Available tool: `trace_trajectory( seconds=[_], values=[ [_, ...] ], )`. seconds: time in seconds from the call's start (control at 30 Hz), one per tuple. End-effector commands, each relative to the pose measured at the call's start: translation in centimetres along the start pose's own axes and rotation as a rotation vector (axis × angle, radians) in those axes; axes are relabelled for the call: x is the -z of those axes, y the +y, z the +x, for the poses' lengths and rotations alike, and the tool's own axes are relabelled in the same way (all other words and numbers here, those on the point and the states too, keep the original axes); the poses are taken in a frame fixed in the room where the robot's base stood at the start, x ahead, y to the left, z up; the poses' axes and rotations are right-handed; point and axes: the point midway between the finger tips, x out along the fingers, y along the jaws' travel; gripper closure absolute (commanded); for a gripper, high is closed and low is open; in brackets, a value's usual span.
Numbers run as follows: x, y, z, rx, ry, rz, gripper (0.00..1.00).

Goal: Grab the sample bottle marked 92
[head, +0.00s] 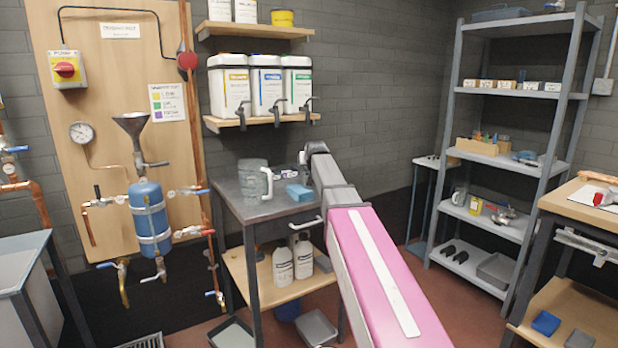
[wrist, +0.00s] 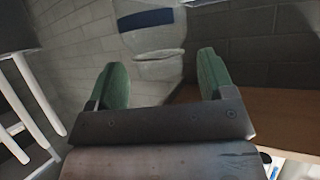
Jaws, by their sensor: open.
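In the wrist view my gripper (wrist: 162,62) has two green-padded fingers spread wide apart with nothing between the pads. A pale, rounded bottle-like object (wrist: 155,43) with a dark blue band lies just beyond the fingertips, roughly centred between them. Its top is cut off by the frame edge and I read no number on it. In the head view my arm reaches toward the steel-topped table (head: 232,196), and my gripper is hidden behind the arm. No bottle with a readable 92 shows in either view.
On the table stand a clear jug (head: 254,180) and a blue cloth-like item (head: 299,192). White bottles (head: 282,265) stand on its lower shelf. Labelled canisters (head: 266,88) sit on a wall shelf above. A grey rack (head: 437,180) stands right. A brown board-like surface (wrist: 250,112) borders the wrist view.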

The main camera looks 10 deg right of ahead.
Motion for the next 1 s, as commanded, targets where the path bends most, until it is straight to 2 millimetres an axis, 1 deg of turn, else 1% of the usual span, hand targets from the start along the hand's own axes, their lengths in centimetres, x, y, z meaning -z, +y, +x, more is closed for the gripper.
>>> trace_trajectory(
  seconds=[0.03,0.07,0.1,0.17,0.2,0.23,0.73,0.8,0.87,1.0],
  values=[
    [0.0,0.0,0.0,0.0,0.0,0.0,0.24],
    [0.0,0.0,0.0,0.0,0.0,0.0,0.34],
    [0.0,0.0,0.0,0.0,0.0,0.0,0.47],
    [0.0,0.0,0.0,0.0,0.0,0.0,0.67],
    [0.0,0.0,0.0,0.0,0.0,0.0,0.8],
    [0.0,0.0,0.0,0.0,-0.001,0.0,0.88],
    [0.1,0.0,-0.1,0.0,-0.005,0.0,0.9],
    [0.4,0.0,-0.3,0.0,-0.005,0.0,1.0],
    [0.8,0.0,-0.5,0.0,-0.004,0.0,1.0],
    [2.6,0.0,-1.4,0.0,-0.001,0.0,1.0]
  ],
)
